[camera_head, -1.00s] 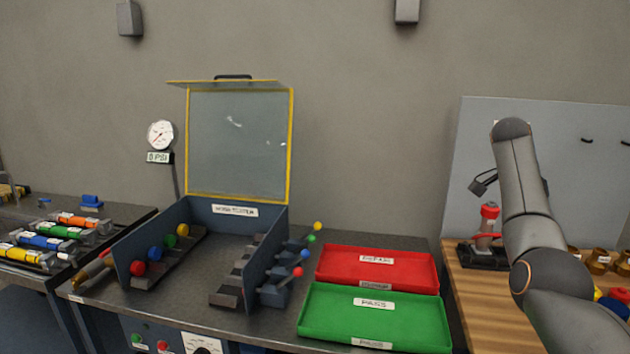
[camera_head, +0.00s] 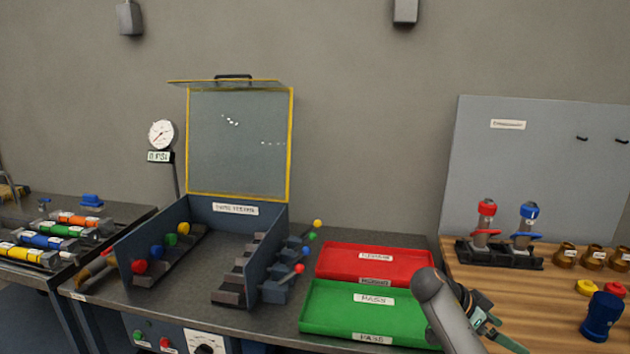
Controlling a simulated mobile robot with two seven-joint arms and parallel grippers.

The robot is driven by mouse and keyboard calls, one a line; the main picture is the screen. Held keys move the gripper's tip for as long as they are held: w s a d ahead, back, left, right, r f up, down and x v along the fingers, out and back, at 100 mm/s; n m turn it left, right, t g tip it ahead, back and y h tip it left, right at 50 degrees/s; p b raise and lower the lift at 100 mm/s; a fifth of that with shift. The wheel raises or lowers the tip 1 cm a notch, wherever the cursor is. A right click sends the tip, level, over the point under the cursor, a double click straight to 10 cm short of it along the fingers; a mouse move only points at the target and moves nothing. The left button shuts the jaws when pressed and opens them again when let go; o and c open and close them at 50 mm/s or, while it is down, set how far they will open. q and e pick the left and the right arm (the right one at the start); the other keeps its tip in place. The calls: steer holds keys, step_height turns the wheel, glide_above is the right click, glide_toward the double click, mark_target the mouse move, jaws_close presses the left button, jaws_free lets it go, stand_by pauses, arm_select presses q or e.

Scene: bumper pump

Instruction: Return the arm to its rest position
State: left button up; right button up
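My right arm (camera_head: 440,305) reaches in from the bottom edge, in front of the right end of the green tray and the edge of the wooden bench. My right gripper (camera_head: 507,338) seems to be the dark and green part low at the bottom right; its fingers are too small and blurred to tell whether they are open or shut. My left arm and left gripper are not in view.
An open tester box (camera_head: 236,208) with a raised yellow-framed lid stands on the metal table. A red tray (camera_head: 330,262) and a green tray (camera_head: 325,318) lie beside it. Red (camera_head: 486,215) and blue (camera_head: 528,220) pumps stand in a rack on the wooden bench (camera_head: 500,280).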

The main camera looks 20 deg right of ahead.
steer(key=w+a+f+n+t+y, duration=0.1)
steer(key=w+a+n+t, duration=0.2)
steer(key=w+n+t, duration=0.5)
steer(key=w+a+f+n+t+y, duration=0.1)
steer(key=w+a+n+t+y, duration=0.25)
steer(key=w, duration=0.55)
steer(key=w+a+r+n+t+y, duration=0.4)
steer(key=w+a+r+n+t, duration=0.45)
steer(key=r+n+t, duration=0.2)
steer(key=s+a+f+g+y, duration=0.1)
steer(key=s+a+f+g, duration=0.1)
steer(key=s+a+f, duration=0.4)
steer(key=s+a+f+n+g+y, duration=0.1)
steer(key=s+f, duration=0.4)
steer(key=f, duration=0.4)
steer(key=s+a+f+g+y, duration=0.1)
steer(key=s+a+f+g, duration=0.1)
steer(key=s+a+f, duration=0.4)
steer(key=s+a+f+g, duration=0.1)
steer(key=s+a+f, duration=0.1)
steer(key=s, duration=0.6)
steer(key=s+a+f+g+y, duration=0.1)
steer(key=s+a+f, duration=0.1)
steer(key=s+f, duration=0.3)
steer(key=s+a+f+m+g, duration=0.1)
steer(key=s+f, duration=0.3)
steer(key=s, duration=0.7)
steer(key=shift+s+a+f+g, duration=0.15)
steer(key=shift+a+g, duration=0.35)
steer(key=shift+a, duration=0.15)
